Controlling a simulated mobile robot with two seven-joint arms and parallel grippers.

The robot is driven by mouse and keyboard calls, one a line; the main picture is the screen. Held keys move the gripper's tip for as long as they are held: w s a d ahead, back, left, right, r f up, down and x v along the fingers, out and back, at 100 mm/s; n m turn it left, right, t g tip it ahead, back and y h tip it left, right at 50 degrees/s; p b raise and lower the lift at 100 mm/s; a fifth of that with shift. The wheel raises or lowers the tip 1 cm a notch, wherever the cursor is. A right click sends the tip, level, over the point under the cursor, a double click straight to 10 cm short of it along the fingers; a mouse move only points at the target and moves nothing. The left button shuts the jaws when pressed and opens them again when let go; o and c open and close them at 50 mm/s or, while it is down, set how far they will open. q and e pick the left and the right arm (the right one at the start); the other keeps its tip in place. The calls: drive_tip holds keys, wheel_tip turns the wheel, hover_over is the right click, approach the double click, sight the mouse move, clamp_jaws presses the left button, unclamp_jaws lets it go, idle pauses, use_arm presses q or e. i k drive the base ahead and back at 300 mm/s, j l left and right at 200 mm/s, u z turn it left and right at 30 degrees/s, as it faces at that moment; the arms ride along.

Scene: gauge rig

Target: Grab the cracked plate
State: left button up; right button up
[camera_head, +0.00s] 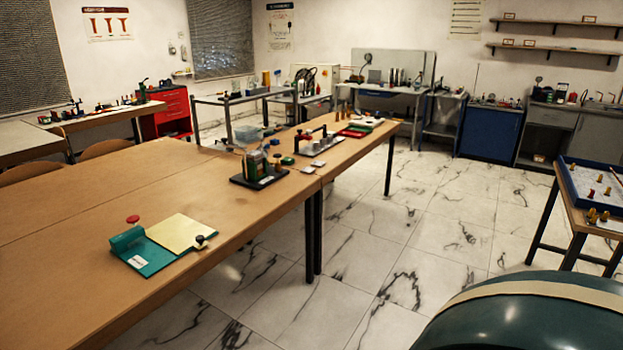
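A pale yellow, flat square plate (182,240) lies on a teal fixture (145,272) on the near wooden table. No crack can be made out on it at this size, and no other plate is plainly marked as cracked. The fixture has a raised teal block with a red knob (132,219) on its left and a small black knob (200,240) at its right corner. Neither my left nor my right gripper is in view.
The long wooden table (60,260) has wide bare areas around the fixture. Farther along stand a black-based rig (258,182) and a grey-based rig (320,147). A side table with a blue-rimmed tray (574,190) is at right. Marble floor (450,215) between is clear.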

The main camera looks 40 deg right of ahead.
sight(253, 154)
drive_tip(key=i+l+z, duration=0.75)
drive_tip(key=i+z, duration=0.25)
drive_tip(key=i+l, duration=0.1)
drive_tip(key=i, duration=0.25)
drive_tip(key=i+l, duration=0.1)
drive_tip(key=i, duration=0.3)
drive_tip(key=i+l, duration=0.1)
drive_tip(key=l, duration=0.25)
drive_tip(key=i+l, duration=0.1)
drive_tip(key=l, duration=0.3)
drive_tip(key=i+l, duration=0.1)
drive_tip(key=l, duration=0.25)
drive_tip(key=i+l, duration=0.1)
drive_tip(key=l, duration=0.3)
drive_tip(key=z, duration=0.05)
